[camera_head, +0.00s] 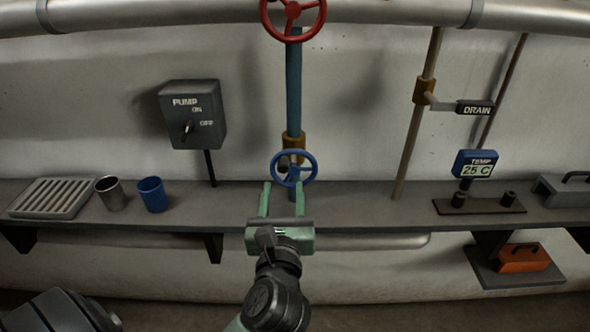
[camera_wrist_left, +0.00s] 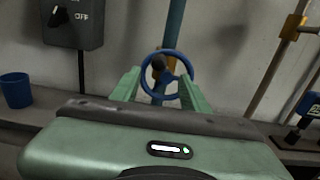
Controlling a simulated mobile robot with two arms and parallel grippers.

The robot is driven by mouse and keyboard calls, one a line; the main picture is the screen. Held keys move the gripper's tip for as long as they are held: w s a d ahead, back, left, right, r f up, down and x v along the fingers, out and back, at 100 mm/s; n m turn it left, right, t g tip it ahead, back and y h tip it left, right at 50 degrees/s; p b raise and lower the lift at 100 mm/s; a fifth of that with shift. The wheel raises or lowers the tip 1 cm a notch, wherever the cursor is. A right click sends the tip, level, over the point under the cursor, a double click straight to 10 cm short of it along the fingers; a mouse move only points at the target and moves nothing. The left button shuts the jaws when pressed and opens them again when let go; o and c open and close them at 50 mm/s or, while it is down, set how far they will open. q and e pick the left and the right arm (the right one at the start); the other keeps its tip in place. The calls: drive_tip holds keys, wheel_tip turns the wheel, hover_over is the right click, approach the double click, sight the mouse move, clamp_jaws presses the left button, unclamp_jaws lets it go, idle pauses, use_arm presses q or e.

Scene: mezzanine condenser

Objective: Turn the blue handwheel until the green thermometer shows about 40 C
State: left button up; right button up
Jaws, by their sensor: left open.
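The blue handwheel (camera_head: 294,153) sits low on a vertical blue pipe, just above the shelf. My left gripper (camera_head: 281,188) is open, with its two green fingers pointing at the wheel's lower part. In the left wrist view the wheel (camera_wrist_left: 168,52) shows beyond and between the fingers (camera_wrist_left: 160,85), which look empty; whether they touch the rim cannot be told. The thermometer (camera_head: 475,164) is a blue box marked TEMP with a pale green display reading 25 C. It stands on the shelf at the right. My right gripper is not seen.
A red handwheel (camera_head: 293,12) is higher on the same pipe. A PUMP switch box (camera_head: 192,115) is on the left wall, a DRAIN lever (camera_head: 475,108) at right. A metal cup (camera_head: 111,194), blue cup (camera_head: 153,195) and grate (camera_head: 51,198) stand on the shelf (camera_head: 235,197).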

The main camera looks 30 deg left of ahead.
sight(283, 171)
use_arm(q)
drive_tip(key=x, duration=0.2)
drive_tip(key=shift+w+a+r+p, duration=0.2)
drive_tip(key=shift+a+p, duration=0.15)
drive_tip(key=x, duration=0.3)
drive_tip(key=shift+w+a+f+p, duration=0.1)
drive_tip(key=shift+w+f+p, duration=0.05)
drive_tip(key=shift+w+p, duration=0.15)
drive_tip(key=shift+w+a, duration=0.15)
drive_tip(key=shift+w, duration=0.05)
drive_tip(key=shift+w+a, duration=0.1)
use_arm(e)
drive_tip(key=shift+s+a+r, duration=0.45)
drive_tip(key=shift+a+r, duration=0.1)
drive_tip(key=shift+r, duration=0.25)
use_arm(q)
clamp_jaws()
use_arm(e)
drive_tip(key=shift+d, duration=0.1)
